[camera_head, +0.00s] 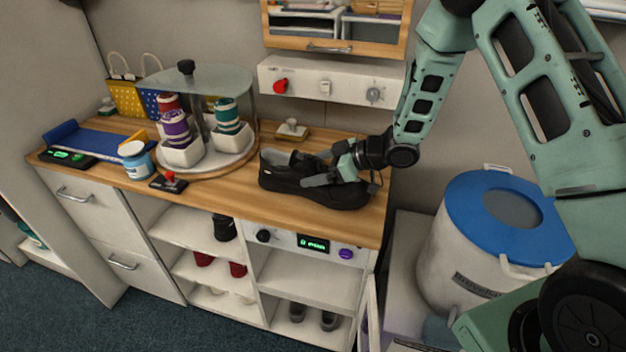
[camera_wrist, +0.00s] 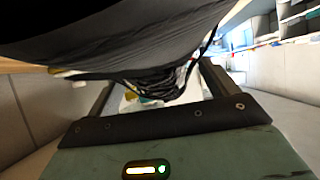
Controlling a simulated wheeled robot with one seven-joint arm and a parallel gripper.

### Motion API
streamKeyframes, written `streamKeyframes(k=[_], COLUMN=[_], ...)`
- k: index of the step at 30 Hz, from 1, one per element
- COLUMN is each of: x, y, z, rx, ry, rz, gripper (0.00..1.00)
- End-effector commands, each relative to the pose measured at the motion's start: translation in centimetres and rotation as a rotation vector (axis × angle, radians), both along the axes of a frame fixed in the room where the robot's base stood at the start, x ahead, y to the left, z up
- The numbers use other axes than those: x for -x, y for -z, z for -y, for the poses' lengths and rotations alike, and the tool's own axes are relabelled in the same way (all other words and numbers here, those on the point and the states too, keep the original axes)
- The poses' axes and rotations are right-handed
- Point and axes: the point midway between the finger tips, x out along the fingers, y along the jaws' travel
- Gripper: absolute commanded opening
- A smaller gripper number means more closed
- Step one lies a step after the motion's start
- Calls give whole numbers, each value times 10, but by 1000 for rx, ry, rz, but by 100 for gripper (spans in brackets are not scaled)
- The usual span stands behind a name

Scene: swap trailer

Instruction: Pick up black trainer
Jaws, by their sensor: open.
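The black trainer (camera_head: 285,178) lies on the wooden counter at its right end, with its toe to the right. My gripper (camera_head: 328,169) is open and low at the trainer, its fingers at the shoe's upper near the opening. In the wrist view the dark trainer (camera_wrist: 130,45) fills the top of the picture, very close to the gripper. I cannot tell whether the fingers touch it.
A round glass-covered stand (camera_head: 240,160) with coloured items is left of the trainer. A small wooden-based block (camera_head: 292,131) sits behind it. A joystick box (camera_head: 168,183) and blue jar (camera_head: 136,161) stand farther left. A blue-lidded bin (camera_head: 480,250) stands right of the counter.

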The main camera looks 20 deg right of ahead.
Motion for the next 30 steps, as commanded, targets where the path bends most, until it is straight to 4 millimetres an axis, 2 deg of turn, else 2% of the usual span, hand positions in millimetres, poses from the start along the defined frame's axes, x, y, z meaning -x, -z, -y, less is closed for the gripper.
streamKeyframes(k=[3,9,17,20,30], x=[0,0,0,-1,-1], y=[0,0,-2,-10,-72], z=[0,0,0,1,0], rx=[0,0,-1,0,0], ry=[0,0,0,1,0], rz=[0,0,2,5,8], gripper=[83,30,30,30,30])
